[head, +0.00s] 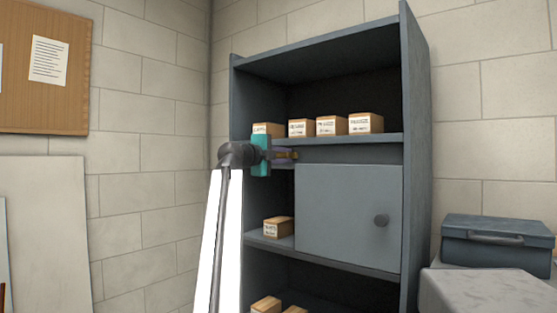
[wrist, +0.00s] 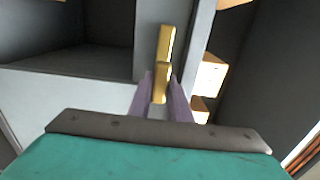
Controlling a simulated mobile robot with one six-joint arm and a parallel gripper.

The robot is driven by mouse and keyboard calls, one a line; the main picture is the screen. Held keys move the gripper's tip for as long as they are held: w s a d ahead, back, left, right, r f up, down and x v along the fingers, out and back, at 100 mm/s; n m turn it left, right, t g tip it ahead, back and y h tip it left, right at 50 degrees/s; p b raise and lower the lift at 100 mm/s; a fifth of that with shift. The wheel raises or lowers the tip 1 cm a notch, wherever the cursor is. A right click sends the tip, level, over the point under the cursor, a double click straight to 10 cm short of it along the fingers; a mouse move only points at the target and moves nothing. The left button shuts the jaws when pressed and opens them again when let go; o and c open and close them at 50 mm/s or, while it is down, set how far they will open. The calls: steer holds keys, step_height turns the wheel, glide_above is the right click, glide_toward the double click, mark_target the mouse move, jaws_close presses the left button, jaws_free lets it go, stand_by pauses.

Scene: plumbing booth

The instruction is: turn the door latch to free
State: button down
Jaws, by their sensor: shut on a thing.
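The brass door latch (wrist: 166,42) shows in the wrist view as a narrow upright bar with a second piece in front of it. My gripper (wrist: 160,82) has its two purple fingers shut on the latch, one on each side. In the head view my gripper (head: 285,157) reaches in at the upper left of the grey door (head: 345,215), just below a shelf board. The latch is mostly hidden there by the fingers.
The grey shelf unit (head: 415,150) stands in the corner. Several labelled boxes (head: 331,126) line the shelf above my gripper, and one box (head: 278,227) sits left of the door. A blue-grey toolbox (head: 497,243) is at right.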

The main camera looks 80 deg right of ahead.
steer(key=shift+w, duration=0.3)
steer(key=c, duration=1.6)
jaws_free()
steer(key=shift+c, duration=0.2)
steer(key=shift+s, duration=0.1)
steer(key=shift+a, duration=0.1)
steer(key=shift+w+a, duration=0.2)
steer(key=shift+a, duration=0.25)
steer(key=p+v, duration=0.3)
steer(key=v, duration=0.9)
steer(key=shift+a, duration=0.3)
steer(key=shift+w, duration=0.2)
